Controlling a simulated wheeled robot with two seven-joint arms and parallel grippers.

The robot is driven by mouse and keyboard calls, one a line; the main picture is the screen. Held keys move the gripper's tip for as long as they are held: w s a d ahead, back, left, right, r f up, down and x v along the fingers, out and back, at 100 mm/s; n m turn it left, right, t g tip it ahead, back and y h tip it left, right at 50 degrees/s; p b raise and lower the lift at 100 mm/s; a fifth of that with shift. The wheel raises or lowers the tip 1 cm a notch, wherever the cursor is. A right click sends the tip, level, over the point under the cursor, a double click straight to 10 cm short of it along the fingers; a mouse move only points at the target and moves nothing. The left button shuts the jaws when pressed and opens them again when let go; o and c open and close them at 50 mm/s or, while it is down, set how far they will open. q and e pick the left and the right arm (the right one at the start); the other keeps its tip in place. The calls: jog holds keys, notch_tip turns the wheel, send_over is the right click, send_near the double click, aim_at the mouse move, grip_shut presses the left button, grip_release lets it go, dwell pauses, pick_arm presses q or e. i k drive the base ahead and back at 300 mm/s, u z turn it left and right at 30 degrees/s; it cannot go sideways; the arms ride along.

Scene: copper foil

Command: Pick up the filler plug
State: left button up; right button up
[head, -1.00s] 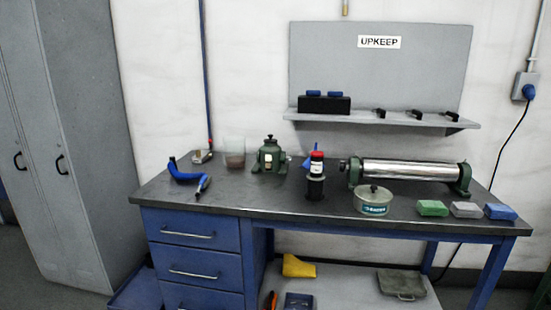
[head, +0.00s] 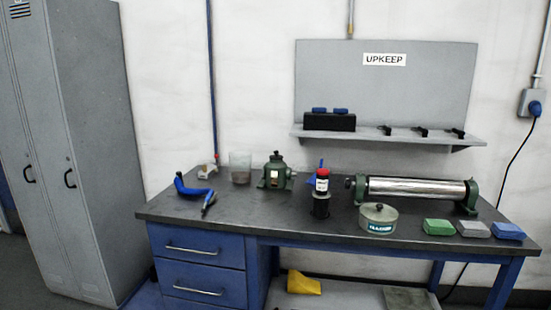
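A small green housing (head: 274,178) stands upright on the dark workbench top (head: 240,212), left of the middle. A dark knob-shaped plug (head: 277,154) sits on top of it. It looks like the filler plug, but it is too small to be certain. Neither of my grippers is in the head view.
A clear beaker (head: 240,168) stands left of the housing. A black and red bottle (head: 322,180), a round tin (head: 378,218) and a roller (head: 415,187) are to the right. A blue curved tool (head: 190,187) and several coloured blocks (head: 438,227) also lie on the bench. The front middle is clear.

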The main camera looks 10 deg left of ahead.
aim_at(277, 156)
jog(key=u, duration=0.4)
jog(key=i, duration=0.95)
jog(key=u, duration=0.1)
